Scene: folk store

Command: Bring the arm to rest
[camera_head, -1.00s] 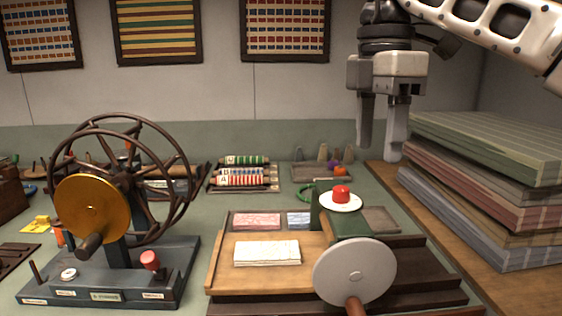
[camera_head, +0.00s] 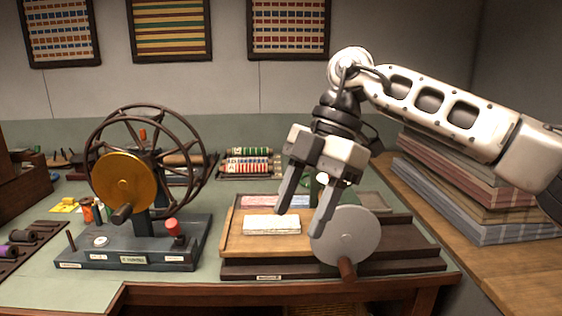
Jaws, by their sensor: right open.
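My right gripper (camera_head: 299,220) hangs from the right arm (camera_head: 440,112), which comes in from the right. Its two dark fingers point down and are apart, with nothing between them. In the picture it overlaps the wooden press-like device (camera_head: 232,243) with the grey disc (camera_head: 347,236) and hides part of its top. I cannot tell how far above the device the fingertips are. A white folded cloth (camera_head: 272,225) lies on the device's board, just left of the fingers. My left gripper does not show.
A spoked wheel device with a brass disc (camera_head: 123,182) stands on the left of the table (camera_head: 205,280). Folded fabrics (camera_head: 500,222) are stacked on the right wooden surface. Striped rolls (camera_head: 248,165) lie at the back. Spools (camera_head: 22,236) sit at far left.

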